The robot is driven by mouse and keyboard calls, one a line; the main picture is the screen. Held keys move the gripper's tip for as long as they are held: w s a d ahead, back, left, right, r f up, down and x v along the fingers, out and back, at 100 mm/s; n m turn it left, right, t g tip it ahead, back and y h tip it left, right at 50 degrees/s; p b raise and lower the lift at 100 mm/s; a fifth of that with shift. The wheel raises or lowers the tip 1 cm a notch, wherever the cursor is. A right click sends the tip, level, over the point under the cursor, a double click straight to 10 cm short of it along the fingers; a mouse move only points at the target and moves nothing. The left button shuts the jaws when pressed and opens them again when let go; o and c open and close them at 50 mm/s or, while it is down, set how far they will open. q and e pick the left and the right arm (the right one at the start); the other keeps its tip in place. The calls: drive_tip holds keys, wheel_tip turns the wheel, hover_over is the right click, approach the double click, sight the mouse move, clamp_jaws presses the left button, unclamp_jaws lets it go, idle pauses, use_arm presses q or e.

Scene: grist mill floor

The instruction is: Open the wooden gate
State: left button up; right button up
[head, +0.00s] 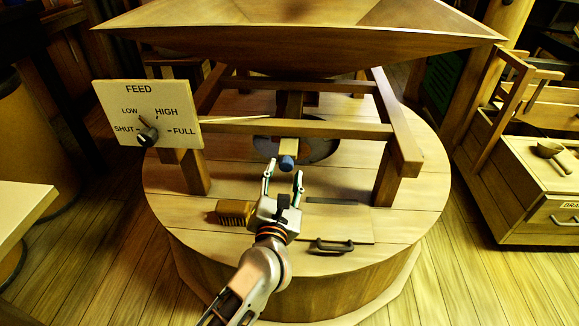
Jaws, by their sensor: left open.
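A narrow light wooden bar (289,146) with a blue knob (286,162) on its near end sits under the big wooden hopper (300,35). It looks like the wooden gate, though its far end is hidden beneath the frame's crossbar. My left gripper (282,178) is open, its two fingers pointing away from me toward the knob. The knob shows between and just beyond the fingertips. I cannot tell whether the fingers touch it. My right gripper is not in view.
Wooden frame legs (388,180) flank the knob. A brush (235,212) and a hatch with a dark handle (332,246) are on the round top. A drawer cabinet (530,195) stands right.

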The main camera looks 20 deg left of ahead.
sight(286, 167)
use_arm(q)
drive_tip(key=shift+x, duration=1.8)
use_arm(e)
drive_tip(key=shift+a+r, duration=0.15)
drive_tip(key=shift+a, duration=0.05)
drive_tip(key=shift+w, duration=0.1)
